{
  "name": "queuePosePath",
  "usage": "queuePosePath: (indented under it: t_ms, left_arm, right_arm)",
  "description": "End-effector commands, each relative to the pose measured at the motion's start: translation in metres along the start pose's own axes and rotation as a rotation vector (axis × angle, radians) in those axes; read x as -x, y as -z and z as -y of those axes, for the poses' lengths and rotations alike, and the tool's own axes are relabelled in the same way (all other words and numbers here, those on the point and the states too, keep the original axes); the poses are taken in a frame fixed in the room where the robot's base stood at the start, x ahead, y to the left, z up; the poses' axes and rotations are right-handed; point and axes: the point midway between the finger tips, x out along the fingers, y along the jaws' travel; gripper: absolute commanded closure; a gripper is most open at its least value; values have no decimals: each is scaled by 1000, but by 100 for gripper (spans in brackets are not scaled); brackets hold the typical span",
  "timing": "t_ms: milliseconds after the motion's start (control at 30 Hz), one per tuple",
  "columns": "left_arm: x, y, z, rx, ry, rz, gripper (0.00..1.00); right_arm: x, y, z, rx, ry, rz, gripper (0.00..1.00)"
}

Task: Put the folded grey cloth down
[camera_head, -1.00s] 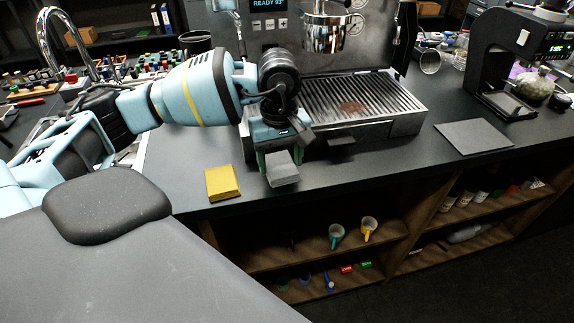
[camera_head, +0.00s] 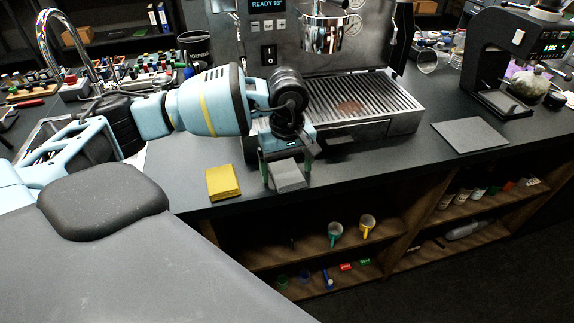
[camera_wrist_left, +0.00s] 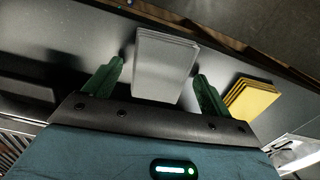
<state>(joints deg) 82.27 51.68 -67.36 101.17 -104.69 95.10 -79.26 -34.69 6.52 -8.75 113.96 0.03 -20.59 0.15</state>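The folded grey cloth (camera_head: 288,176) lies near the front edge of the dark counter, in front of the espresso machine. It also shows in the left wrist view (camera_wrist_left: 164,68). My left gripper (camera_head: 285,172) is over it, with its green fingers spread on either side. In the left wrist view my left gripper (camera_wrist_left: 160,70) is open, with gaps between the fingers and the cloth's sides. My right gripper is in neither view.
A folded yellow cloth (camera_head: 223,183) lies just left of the grey one; it also shows in the left wrist view (camera_wrist_left: 251,98). The espresso machine's drip tray (camera_head: 362,105) is behind. A flat grey mat (camera_head: 470,135) lies to the right, with bare counter (camera_head: 385,165) between.

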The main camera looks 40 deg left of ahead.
Motion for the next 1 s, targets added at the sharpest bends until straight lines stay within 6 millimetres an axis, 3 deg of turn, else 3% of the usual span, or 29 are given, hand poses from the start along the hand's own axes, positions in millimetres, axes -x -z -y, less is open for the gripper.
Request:
queuePosePath:
  t_ms: [333, 800, 1000]
  left_arm:
    - [-3, 0, 0, 0, 1, 0, 16]
    - [64, 3, 7, -1, -1, -1, 16]
    - [76, 3, 8, -1, 0, 0, 16]
  right_arm:
    - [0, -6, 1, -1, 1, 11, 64]
    - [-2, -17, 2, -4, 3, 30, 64]
    - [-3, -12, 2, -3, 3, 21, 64]
